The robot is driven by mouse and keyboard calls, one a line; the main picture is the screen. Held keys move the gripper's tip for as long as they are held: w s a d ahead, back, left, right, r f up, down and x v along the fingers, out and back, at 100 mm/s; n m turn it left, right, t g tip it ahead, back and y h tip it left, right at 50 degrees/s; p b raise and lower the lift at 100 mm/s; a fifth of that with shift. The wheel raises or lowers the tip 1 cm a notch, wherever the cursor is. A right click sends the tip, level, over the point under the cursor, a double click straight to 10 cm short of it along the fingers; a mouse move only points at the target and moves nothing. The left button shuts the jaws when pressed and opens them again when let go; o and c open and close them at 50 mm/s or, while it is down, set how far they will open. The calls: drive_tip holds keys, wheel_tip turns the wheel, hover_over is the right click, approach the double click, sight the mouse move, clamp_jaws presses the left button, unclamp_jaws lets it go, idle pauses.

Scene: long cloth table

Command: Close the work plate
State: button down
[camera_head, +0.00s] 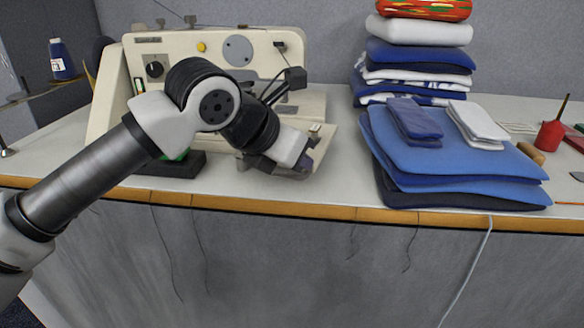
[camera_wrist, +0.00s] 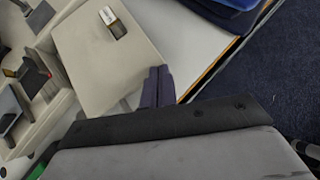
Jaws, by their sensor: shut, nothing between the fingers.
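The cream sewing machine (camera_head: 215,50) stands on the table at the left, with its flat work plate (camera_head: 326,143) at its right end, partly hidden behind my gripper. In the wrist view the work plate (camera_wrist: 95,45) is a pale flat panel with a small metal-and-dark piece on it. My gripper (camera_head: 304,166) is at the plate's front edge in the head view. Its dark fingers (camera_wrist: 157,85) are together and empty, close beside the plate's edge in the wrist view. I cannot tell whether they touch it.
Folded blue cloths (camera_head: 440,160) lie right of the machine, before a tall pile of folded cloths (camera_head: 415,55). A red oil can (camera_head: 550,134) stands farther right. The table's wooden front edge (camera_head: 335,209) runs below my gripper. Some bare table lies between machine and cloths.

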drive_tip(key=shift+w+d+b, duration=0.4)
drive_tip(key=shift+w+d, duration=0.25)
drive_tip(key=shift+w, duration=0.3)
idle(0.4)
